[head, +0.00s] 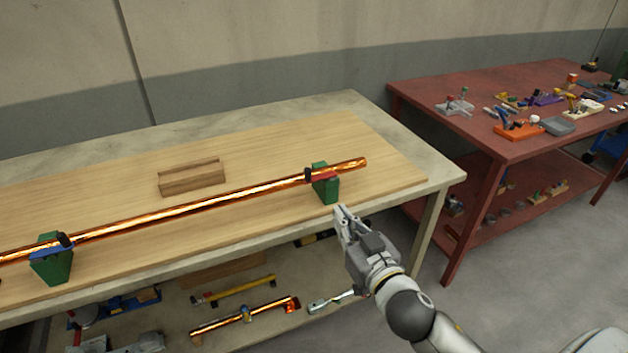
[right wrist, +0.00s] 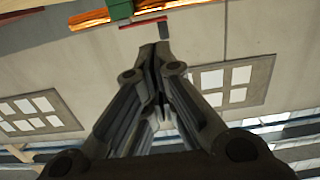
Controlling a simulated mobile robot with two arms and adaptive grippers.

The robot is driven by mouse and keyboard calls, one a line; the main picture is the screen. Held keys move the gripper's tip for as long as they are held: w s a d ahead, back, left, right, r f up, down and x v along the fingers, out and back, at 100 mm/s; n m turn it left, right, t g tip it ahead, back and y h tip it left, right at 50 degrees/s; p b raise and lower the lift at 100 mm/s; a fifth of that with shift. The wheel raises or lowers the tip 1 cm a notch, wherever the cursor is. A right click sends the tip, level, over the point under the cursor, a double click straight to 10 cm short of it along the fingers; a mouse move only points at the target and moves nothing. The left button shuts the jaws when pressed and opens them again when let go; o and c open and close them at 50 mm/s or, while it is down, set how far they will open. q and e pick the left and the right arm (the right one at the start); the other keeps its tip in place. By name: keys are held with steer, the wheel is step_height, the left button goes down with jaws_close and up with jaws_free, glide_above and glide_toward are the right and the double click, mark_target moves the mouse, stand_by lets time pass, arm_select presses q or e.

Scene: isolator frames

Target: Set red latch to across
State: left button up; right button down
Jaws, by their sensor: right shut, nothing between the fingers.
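The red latch (head: 325,177) sits at the top of the right green block (head: 327,192), beside the copper pipe (head: 200,207) that rests there. A dark knob (head: 308,175) shows at its left end. In the right wrist view the red latch (right wrist: 143,22) is a thin bar lying roughly along the pipe (right wrist: 90,18), beyond the fingertips. My right gripper (head: 341,209) is shut and empty, just in front of and below the right green block, near the table's front edge. It also shows in the right wrist view (right wrist: 155,50). My left gripper is out of view.
A left green block (head: 52,265) with a blue latch (head: 50,247) holds the pipe's other end. A wooden block (head: 192,178) lies behind the pipe. Tools lie on the shelf below. A red table (head: 450,78) with small fixtures stands at right.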

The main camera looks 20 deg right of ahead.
steer(key=shift+s+a+r, duration=0.15)
steer(key=shift+s+r, duration=0.05)
steer(key=shift+r, duration=0.65)
steer(key=p, duration=0.4)
glide_toward(309, 171)
steer(key=w, duration=0.7)
steer(key=shift+w, duration=0.15)
steer(key=shift+f, duration=0.1)
